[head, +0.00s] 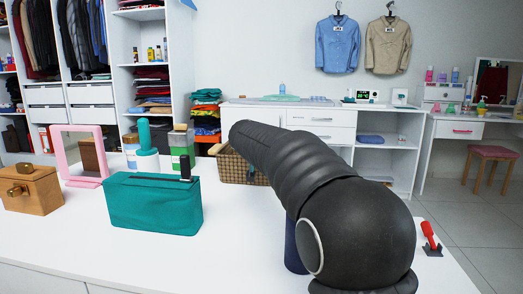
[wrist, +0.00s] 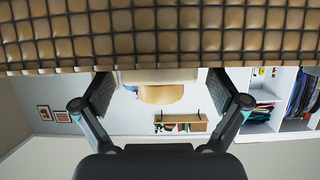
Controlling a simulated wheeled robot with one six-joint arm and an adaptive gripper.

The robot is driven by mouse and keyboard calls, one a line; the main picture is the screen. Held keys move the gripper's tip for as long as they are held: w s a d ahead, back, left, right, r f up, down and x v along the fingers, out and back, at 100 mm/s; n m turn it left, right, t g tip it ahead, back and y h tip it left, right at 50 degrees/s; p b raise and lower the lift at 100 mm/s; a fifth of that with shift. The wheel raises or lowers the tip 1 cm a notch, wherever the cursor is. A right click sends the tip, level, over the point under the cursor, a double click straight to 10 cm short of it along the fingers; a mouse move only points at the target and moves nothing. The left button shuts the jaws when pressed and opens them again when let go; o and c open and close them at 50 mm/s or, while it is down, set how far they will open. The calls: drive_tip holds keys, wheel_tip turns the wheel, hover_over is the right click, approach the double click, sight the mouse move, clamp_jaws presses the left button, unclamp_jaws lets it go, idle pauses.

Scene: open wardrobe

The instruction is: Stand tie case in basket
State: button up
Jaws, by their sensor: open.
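The woven basket (head: 238,172) stands near the back edge of the white table in the head view, largely hidden by my arm. Brown woven wall, probably the basket (wrist: 160,35), fills the top of the wrist view, close to my fingers. My gripper (wrist: 160,92) is open, with its two fingers wide apart and nothing seen between them. It is hidden behind my arm in the head view. A dark blue upright object (head: 294,248) shows partly behind my arm; I cannot tell whether it is the tie case.
On the white table (head: 110,255) stand a teal bag (head: 152,207), a wooden box (head: 36,190), a pink-framed mirror (head: 82,155) and a teal-topped item (head: 146,140). The front middle is clear.

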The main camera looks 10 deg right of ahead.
drive_tip(key=b+v, duration=0.1)
drive_tip(key=v, duration=0.8)
drive_tip(key=shift+s, duration=0.15)
